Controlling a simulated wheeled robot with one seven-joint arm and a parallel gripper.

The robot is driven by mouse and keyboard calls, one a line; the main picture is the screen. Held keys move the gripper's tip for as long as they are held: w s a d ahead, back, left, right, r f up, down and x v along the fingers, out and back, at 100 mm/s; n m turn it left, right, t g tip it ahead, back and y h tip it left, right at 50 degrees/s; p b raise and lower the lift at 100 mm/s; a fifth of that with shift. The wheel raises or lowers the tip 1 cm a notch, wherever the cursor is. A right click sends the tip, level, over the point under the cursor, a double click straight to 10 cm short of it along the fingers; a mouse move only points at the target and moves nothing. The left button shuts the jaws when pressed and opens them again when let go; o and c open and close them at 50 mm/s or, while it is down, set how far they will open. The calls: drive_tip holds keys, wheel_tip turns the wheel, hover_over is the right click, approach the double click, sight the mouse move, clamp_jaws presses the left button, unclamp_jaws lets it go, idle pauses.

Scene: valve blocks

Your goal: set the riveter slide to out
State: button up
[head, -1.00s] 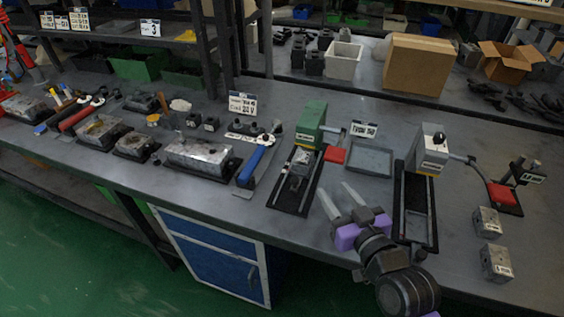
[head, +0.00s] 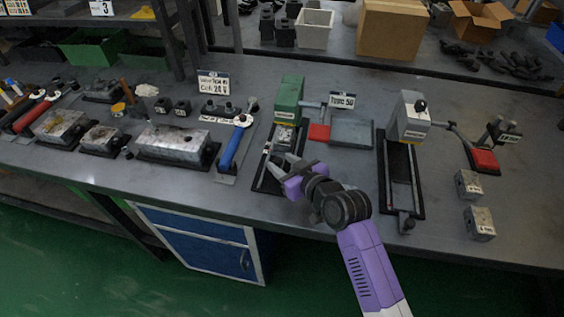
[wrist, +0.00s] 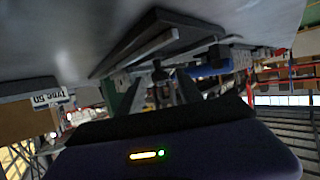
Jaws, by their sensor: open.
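Two bench machines have long dark slide rails, and I cannot read which one is the riveter. The green machine (head: 289,97) stands in the middle, with its rail (head: 264,178) running toward the front edge and a grey block (head: 285,137) on it. My gripper (head: 279,165) is open over the green machine's rail. I cannot tell whether it touches the rail. The wrist view shows a rail (wrist: 145,48) close to the fingers.
A red pad (head: 319,132) and a grey tray (head: 352,133) lie between the machines. A blue-handled tool (head: 235,147) lies left of the green machine. Two small metal blocks (head: 479,223) stand at the right.

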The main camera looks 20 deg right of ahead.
drive_tip(key=shift+w+f, duration=0.1)
drive_tip(key=shift+w, duration=0.1)
clamp_jaws()
idle(1.4)
